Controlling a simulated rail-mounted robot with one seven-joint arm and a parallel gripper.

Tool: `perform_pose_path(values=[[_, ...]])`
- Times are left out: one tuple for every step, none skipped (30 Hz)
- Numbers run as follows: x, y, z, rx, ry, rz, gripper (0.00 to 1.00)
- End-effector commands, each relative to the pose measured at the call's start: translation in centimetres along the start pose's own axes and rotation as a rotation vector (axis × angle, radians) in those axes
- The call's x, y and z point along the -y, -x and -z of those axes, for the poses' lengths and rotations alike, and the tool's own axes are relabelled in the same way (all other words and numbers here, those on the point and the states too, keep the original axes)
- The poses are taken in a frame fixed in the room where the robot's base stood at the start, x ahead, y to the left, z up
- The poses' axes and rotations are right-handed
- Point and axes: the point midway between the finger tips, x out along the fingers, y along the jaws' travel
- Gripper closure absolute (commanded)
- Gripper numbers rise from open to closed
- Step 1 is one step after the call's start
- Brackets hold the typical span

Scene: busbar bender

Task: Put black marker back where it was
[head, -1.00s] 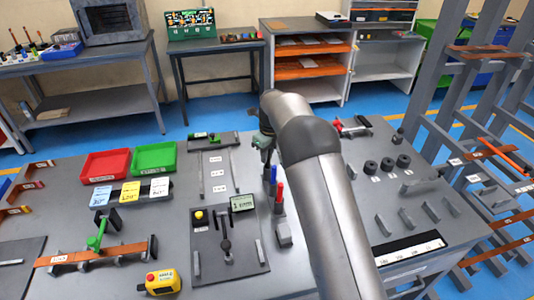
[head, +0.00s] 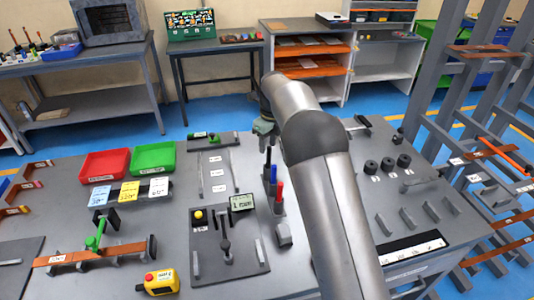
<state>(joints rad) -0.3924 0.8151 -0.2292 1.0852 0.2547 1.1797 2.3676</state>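A marker holder stands in the middle of the bench, with a red marker (head: 280,191) and a blue marker (head: 273,174) upright in it. A thin dark upright shape behind them, just below my gripper, looks like the black marker (head: 268,157); it is small, and its lower end is hard to make out. My gripper (head: 263,133) points down over the back end of the marker row. Its fingers are tiny and partly hidden by my arm, so I cannot tell whether they are open or touch the marker.
A panel with a lever and small display (head: 242,202) lies left of the markers. Red (head: 104,164) and green (head: 153,157) trays, a green-handled bender (head: 97,238) and a yellow button box (head: 161,282) are further left. Black round pieces (head: 387,163) are at right.

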Motion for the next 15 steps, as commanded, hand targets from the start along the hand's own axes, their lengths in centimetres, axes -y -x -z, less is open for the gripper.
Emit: perform_pose_path(values=[[0.1, 1.1, 0.0, 0.004, 0.0, 0.004, 0.63], [0.1, 1.8, 0.0, 0.003, 0.0, 0.003, 0.63], [0.1, 2.6, 0.0, 0.003, 0.0, 0.003, 0.63], [0.1, 3.2, 0.0, 0.002, 0.0, 0.003, 0.63], [0.1, 3.8, 0.0, 0.002, 0.0, 0.003, 0.63], [0.0, 4.5, 0.0, 0.002, 0.0, 0.002, 0.63], [0.1, 4.9, 0.0, 0.002, 0.0, 0.003, 0.63], [0.1, 5.4, 0.0, 0.002, 0.0, 0.002, 0.63], [0.1, 5.8, 0.0, 0.002, 0.0, 0.002, 0.63], [0.0, 6.1, 0.0, 0.001, 0.0, 0.002, 0.63], [0.0, 6.4, 0.0, 0.0, 0.0, 0.001, 0.63], [0.0, 6.6, 0.0, 0.0, 0.0, 0.0, 0.63], [0.0, 6.8, 0.0, 0.0, 0.0, 0.0, 0.63], [0.0, 6.9, 0.0, 0.0, 0.0, 0.001, 0.63], [0.0, 7.0, 0.0, 0.0, 0.0, 0.001, 0.63]])
